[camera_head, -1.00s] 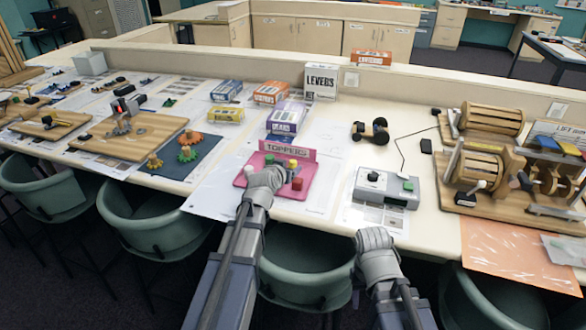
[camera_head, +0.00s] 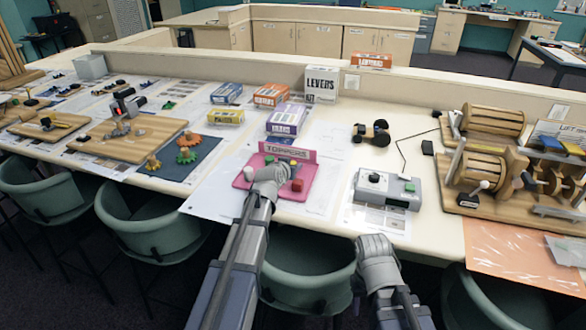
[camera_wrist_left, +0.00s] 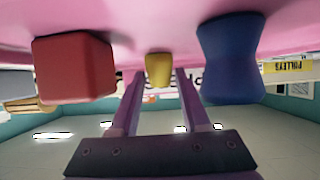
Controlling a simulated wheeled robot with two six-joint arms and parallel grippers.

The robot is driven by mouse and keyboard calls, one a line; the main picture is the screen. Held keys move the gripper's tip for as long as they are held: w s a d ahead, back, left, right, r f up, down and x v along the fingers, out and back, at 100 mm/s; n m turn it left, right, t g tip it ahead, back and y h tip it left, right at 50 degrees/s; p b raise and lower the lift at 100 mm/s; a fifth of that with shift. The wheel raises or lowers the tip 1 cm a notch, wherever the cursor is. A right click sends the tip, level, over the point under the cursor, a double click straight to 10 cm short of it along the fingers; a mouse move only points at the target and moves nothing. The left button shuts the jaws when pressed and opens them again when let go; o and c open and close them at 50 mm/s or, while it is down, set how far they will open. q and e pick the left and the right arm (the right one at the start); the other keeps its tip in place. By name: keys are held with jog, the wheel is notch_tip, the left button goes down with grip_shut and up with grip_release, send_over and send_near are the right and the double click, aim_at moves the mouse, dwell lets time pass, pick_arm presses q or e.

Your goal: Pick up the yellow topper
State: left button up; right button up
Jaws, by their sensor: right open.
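The yellow topper (camera_wrist_left: 158,70) shows in the left wrist view on a pink surface, between and just beyond the tips of my left gripper (camera_wrist_left: 159,82). The fingers are apart, and I see no clear contact with it. A red block (camera_wrist_left: 74,68) and a blue waisted topper (camera_wrist_left: 230,60) stand on either side. In the head view, my left gripper (camera_head: 278,178) is over the pink toppers tray (camera_head: 307,172) and hides part of it; the yellow topper is hard to make out there. My right gripper (camera_head: 376,252) is open and empty at the table's front edge.
A white cylinder (camera_head: 248,173) stands at the tray's left and the toppers sign (camera_head: 287,151) at its back. A grey control box (camera_head: 385,188) sits to the right. Gears (camera_head: 187,148) lie to the left and kit boxes (camera_head: 286,120) behind. Green chairs (camera_head: 308,270) line the front.

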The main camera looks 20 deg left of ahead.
pick_arm(q)
grip_shut()
jog(key=shift+r, duration=0.1)
dwell(0.3)
notch_tip(320, 180, up, 10)
jog(key=p, duration=1)
